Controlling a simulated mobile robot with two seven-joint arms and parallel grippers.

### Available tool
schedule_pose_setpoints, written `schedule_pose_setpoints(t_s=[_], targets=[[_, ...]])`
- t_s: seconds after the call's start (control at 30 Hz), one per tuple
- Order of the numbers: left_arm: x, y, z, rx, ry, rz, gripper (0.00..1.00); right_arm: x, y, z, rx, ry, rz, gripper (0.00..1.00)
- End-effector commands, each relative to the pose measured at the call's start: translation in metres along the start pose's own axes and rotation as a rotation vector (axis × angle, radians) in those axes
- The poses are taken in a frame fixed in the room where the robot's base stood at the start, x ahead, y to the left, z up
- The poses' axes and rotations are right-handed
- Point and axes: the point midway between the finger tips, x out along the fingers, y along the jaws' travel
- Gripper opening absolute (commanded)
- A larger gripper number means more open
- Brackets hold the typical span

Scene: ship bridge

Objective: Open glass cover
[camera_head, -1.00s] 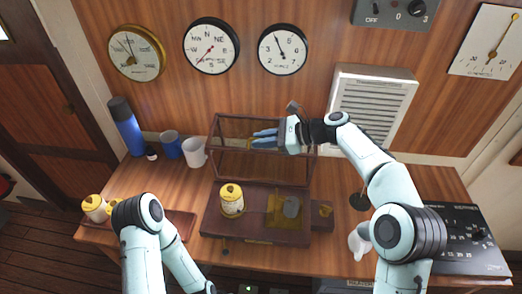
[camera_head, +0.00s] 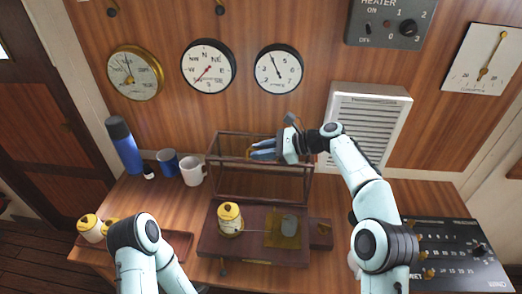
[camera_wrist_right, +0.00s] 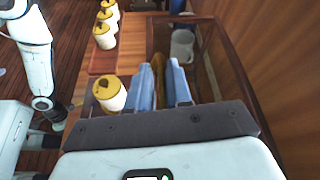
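The glass cover (camera_head: 216,168), clear panes in a dark wooden frame, stands swung up at the back of its dark wooden base (camera_head: 250,251). On the uncovered base are a yellow-lidded white jar (camera_head: 230,218) and a brass plate with a grey object (camera_head: 289,225). My right gripper (camera_head: 262,150) is at the cover's upper part, its blue fingers pointing left. In the right wrist view the fingers (camera_wrist_right: 161,85) are close together on a narrow brass-coloured piece, seemingly the cover's handle. My left arm is at the lower left, its gripper out of view.
A blue flask (camera_head: 124,145), a blue mug (camera_head: 167,163) and a white mug (camera_head: 193,171) stand left of the cover. A white louvred heater (camera_head: 368,118) is close behind my right arm. A dark control panel (camera_head: 455,250) lies at the right.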

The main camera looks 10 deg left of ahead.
Motion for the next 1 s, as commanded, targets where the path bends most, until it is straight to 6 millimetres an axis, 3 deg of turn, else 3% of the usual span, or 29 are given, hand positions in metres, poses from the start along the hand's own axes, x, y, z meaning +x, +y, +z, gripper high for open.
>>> schedule_pose_setpoints(t_s=[0.47, 1.0], targets=[[0.000, 0.000, 0.000, 0.000, 0.000, 0.000, 0.43, -0.008, -0.001, 0.001, 0.000, -0.002, -0.003, 0.35], [0.000, 0.000, 0.000, 0.000, 0.000, 0.000, 0.43, -0.115, -0.001, -0.002, 0.002, 0.001, -0.003, 0.35]])
